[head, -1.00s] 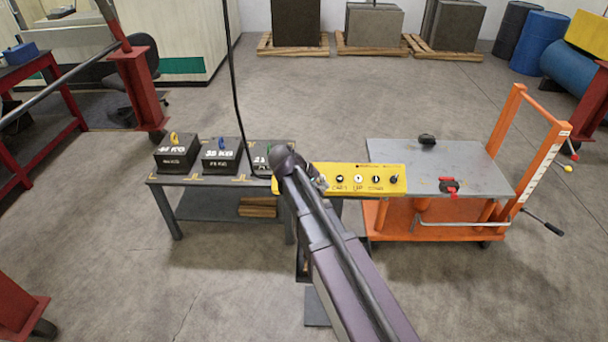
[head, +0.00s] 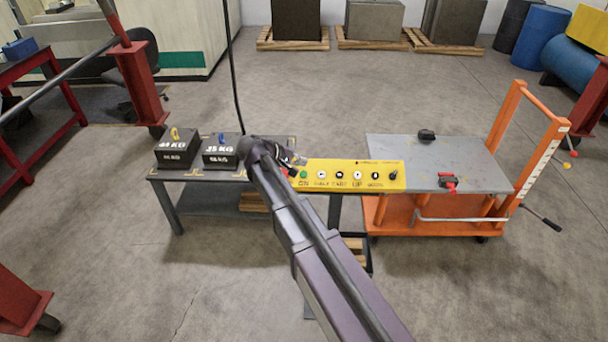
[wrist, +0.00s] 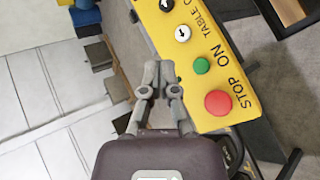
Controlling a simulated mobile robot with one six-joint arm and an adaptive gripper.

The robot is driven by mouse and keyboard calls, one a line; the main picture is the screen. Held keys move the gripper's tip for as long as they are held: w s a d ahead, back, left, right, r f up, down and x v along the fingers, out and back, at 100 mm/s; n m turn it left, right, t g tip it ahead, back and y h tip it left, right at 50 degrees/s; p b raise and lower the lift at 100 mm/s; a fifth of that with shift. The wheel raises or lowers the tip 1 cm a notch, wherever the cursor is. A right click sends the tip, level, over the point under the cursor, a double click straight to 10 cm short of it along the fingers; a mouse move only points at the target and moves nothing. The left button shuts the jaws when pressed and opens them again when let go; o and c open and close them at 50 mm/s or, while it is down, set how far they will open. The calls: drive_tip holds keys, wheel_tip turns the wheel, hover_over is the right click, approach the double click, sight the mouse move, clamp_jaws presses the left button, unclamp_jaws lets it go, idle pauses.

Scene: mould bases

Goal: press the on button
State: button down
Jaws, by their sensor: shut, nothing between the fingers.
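The yellow control panel (head: 350,166) carries a row of buttons and knobs. The green button (head: 304,174) has the label ON under it in the head view. In the wrist view the green button (wrist: 202,66) lies right of my fingertips, beside the red STOP button (wrist: 218,102). My gripper (head: 299,159) is at the panel's left end in the head view, partly covering the red button. In the wrist view my gripper (wrist: 161,72) is shut and empty, its tips beside the panel's edge and apart from the green button in the picture.
A grey table (head: 210,178) left of the panel bears black weight blocks (head: 220,152). An orange lift cart (head: 425,212) with a grey top stands to the right. A black cable (head: 233,70) hangs behind my gripper. Open floor lies beyond.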

drive_tip(key=b, duration=0.7)
approach(310, 174)
drive_tip(key=shift+w+d+f, duration=0.25)
drive_tip(key=shift+d+f, duration=0.1)
drive_tip(key=shift+d, duration=0.4)
drive_tip(key=shift+w+d+f, duration=0.25)
drive_tip(key=shift+d+f, duration=0.05)
drive_tip(key=shift+d, duration=0.45)
drive_tip(key=shift+w+d+f, duration=0.3)
drive_tip(key=shift+d+f, duration=0.05)
drive_tip(key=shift+d, duration=0.4)
drive_tip(key=shift+w+f+b, duration=0.4)
drive_tip(key=shift+f+b, duration=0.3)
drive_tip(key=shift+b, duration=0.25)
idle(0.7)
drive_tip(key=shift+s+r+p, duration=0.4)
drive_tip(key=shift+r+p, duration=0.35)
drive_tip(key=shift+p, duration=0.05)
drive_tip(key=shift+s+r+p, duration=0.4)
drive_tip(key=shift+r+p, duration=0.3)
drive_tip(key=shift+s+r+p, duration=0.45)
drive_tip(key=shift+r+p, duration=0.3)
drive_tip(key=shift+s+r+p, duration=0.4)
drive_tip(key=shift+r+p, duration=0.3)
